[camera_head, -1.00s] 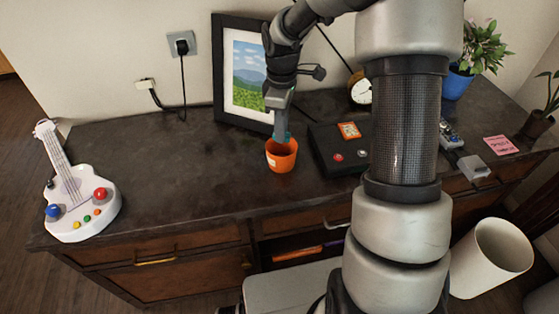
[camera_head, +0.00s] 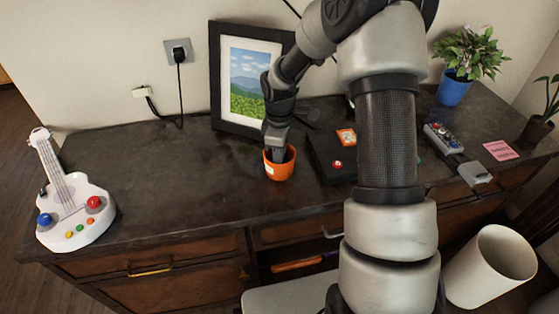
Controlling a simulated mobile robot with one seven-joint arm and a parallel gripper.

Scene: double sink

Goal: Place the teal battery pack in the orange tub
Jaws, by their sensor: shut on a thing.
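The orange tub (camera_head: 279,170) stands upright on the dark cabinet top, in front of the picture frame. My gripper (camera_head: 277,155) points down with its fingertips at the tub's opening, partly inside the rim. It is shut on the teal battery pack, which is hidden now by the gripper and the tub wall. I cannot tell whether the pack touches the tub's bottom.
A black box with a red button (camera_head: 337,164) stands just right of the tub. The picture frame (camera_head: 217,80) is behind. A white toy guitar (camera_head: 75,205) lies at the left, with bare top between. A plant in a blue pot (camera_head: 454,89) is at the back right.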

